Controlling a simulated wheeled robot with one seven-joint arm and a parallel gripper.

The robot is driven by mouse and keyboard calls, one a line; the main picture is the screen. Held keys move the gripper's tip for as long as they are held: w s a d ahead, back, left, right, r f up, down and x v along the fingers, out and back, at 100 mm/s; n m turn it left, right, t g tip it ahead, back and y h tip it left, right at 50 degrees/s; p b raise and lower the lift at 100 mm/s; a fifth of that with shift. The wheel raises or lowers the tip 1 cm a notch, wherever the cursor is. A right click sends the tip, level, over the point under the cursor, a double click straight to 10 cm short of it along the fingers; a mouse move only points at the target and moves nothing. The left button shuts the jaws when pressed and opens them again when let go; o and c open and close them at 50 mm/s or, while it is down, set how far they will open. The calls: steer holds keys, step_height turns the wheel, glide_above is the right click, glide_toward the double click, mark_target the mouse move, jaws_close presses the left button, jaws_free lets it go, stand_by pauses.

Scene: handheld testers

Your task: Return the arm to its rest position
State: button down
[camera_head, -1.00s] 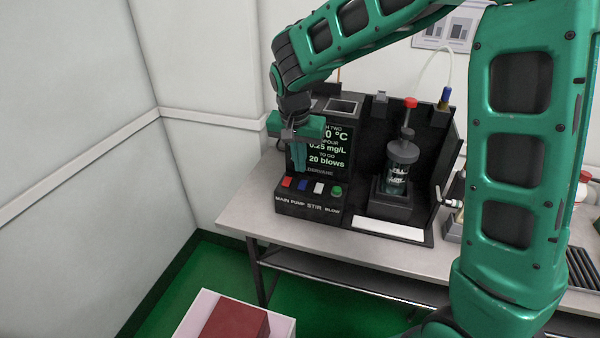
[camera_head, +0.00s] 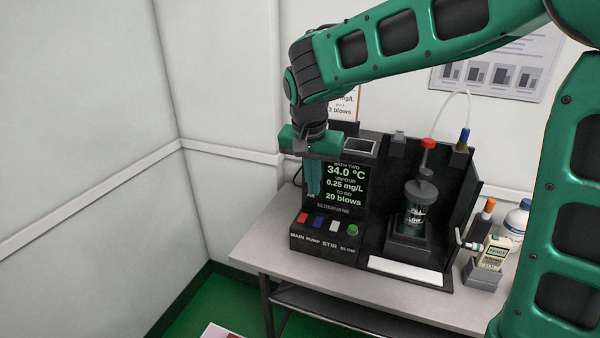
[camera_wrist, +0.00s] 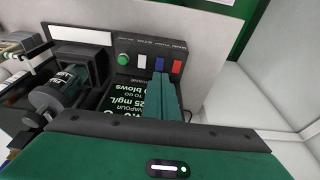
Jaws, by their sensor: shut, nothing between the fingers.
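My gripper (camera_head: 313,178) is shut and empty, pointing down in front of the left part of the black tester's screen (camera_head: 345,185). In the wrist view its closed fingers (camera_wrist: 162,92) reach over the screen toward the row of buttons. The screen reads 34.0 °C, 0.25 mg/L and 20 blows; the fingers and gripper body hide part of it. My green arm reaches in from the upper right. The button panel (camera_head: 325,244) has red, blue, white and green buttons. I cannot tell the exact gap between the fingertips and the tester.
A glass vessel with a grey lid (camera_head: 414,210) stands in the tester's right bay. A small handheld tester (camera_head: 491,253) sits in a grey stand on the table (camera_head: 262,240), with a white bottle (camera_head: 518,217) behind. Walls close in at the left; the space there is free.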

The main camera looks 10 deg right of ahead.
steer(key=s+d, duration=0.3)
steer(key=d, duration=0.4)
steer(key=s+d, duration=0.4)
steer(key=d, duration=0.2)
steer(key=s+d+f, duration=0.1)
steer(key=s+d, duration=0.3)
steer(key=s, duration=0.4)
steer(key=s+d+f+g+y, duration=0.1)
steer(key=s+d, duration=0.3)
steer(key=s, duration=0.4)
steer(key=s+d+f+g, duration=0.1)
steer(key=s+d, duration=0.3)
steer(key=s, duration=0.4)
steer(key=shift+d+f+y, duration=0.3)
steer(key=shift+d+f, duration=0.05)
steer(key=shift+f, duration=0.2)
steer(key=shift+w, duration=0.1)
steer(key=shift+w+f, duration=0.25)
steer(key=shift+w, duration=0.35)
